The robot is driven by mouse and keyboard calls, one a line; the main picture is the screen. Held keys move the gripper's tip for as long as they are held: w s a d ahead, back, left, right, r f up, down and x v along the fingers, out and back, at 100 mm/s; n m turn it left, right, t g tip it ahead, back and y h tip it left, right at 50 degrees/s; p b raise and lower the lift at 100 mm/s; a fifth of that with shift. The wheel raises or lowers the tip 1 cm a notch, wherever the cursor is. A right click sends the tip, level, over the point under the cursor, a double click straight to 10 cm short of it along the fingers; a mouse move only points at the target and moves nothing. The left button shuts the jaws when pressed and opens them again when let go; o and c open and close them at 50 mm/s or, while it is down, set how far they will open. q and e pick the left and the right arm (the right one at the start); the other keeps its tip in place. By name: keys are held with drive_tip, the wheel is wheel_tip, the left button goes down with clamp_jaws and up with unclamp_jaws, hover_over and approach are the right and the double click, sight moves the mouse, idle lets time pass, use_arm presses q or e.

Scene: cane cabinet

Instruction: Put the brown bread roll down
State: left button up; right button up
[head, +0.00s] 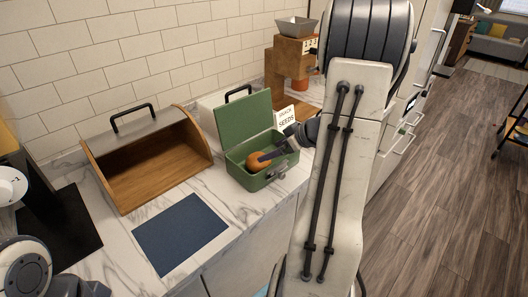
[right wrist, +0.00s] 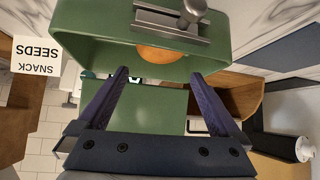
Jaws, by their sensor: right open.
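The brown bread roll (head: 256,160) is in the open green metal box (head: 246,180), at the left of its inside. In the right wrist view the roll (right wrist: 160,53) shows partly, just beyond my fingertips, with the box's latch wall (right wrist: 100,22) above it. My right gripper (head: 268,153) reaches into the box from the right. Its two dark fingers stand apart with the gap between them empty in the right wrist view (right wrist: 160,74). I cannot tell whether a finger touches the roll. Only part of my left arm shows at the lower left, without its fingers.
An open wooden bread bin (head: 150,178) stands left of the box. A dark blue mat (head: 180,233) lies in front on the marble counter. A "snack seeds" card (head: 286,116) stands behind the box, near a wooden grinder (head: 290,60). The box's lid (head: 243,118) stands raised.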

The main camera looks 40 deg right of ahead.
drive_tip(key=shift+s+r, duration=0.35)
drive_tip(key=shift+s, duration=0.05)
